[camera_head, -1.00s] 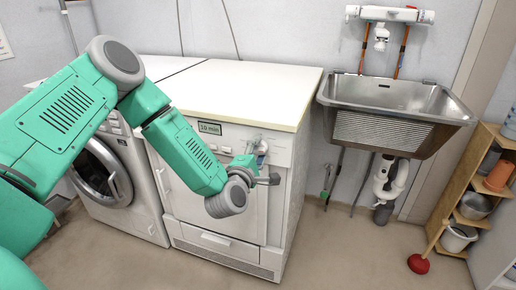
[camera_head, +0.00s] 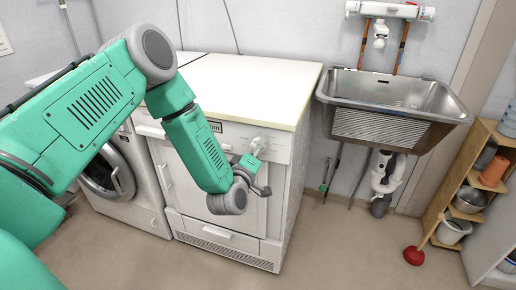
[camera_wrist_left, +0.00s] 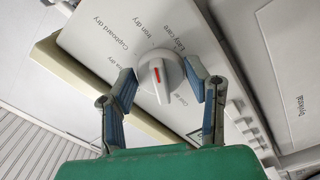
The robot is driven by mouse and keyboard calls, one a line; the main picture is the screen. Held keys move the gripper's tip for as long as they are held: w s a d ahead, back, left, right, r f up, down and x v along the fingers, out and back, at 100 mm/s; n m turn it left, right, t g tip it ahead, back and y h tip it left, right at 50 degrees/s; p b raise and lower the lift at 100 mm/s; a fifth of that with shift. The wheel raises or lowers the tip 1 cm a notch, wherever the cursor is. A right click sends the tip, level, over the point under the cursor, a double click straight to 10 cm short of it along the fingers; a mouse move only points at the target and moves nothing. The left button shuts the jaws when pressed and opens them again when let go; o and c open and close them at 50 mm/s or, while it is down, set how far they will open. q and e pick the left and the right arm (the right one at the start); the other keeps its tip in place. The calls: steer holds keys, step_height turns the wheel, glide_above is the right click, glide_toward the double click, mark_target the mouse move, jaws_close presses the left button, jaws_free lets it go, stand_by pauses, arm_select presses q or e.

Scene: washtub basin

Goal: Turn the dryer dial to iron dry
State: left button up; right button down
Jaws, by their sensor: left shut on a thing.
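The white dryer dial (camera_wrist_left: 160,82), with a red line on it, fills the middle of the left wrist view. The line runs nearly up and down there, its top leaning slightly left. The "Iron dry" label (camera_wrist_left: 146,30) is above the dial, with "Cupboard dry" (camera_wrist_left: 110,38) to its left and "Easy care" (camera_wrist_left: 181,40) to its right. My left gripper (camera_wrist_left: 160,84) is shut on the dial, one finger on each side. In the head view the gripper (camera_head: 254,158) is at the front panel of the dryer (camera_head: 240,232), and the dial is small there.
A washing machine (camera_head: 110,178) stands left of the dryer. A white worktop (camera_head: 255,88) covers the dryer. A metal sink (camera_head: 388,125) hangs on the wall to the right. A wooden shelf (camera_head: 440,215) and a red plunger (camera_head: 414,256) are at far right. Floor in front is clear.

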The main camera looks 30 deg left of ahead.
arm_select(q)
steer(key=shift+s+d+f+m, duration=0.1)
steer(key=shift+s+f+m, duration=0.05)
steer(key=shift+f+m, duration=0.2)
steer(key=o, duration=1.1)
steer(key=shift+r, duration=0.1)
steer(key=v, duration=1.1)
steer(key=shift+s, duration=0.35)
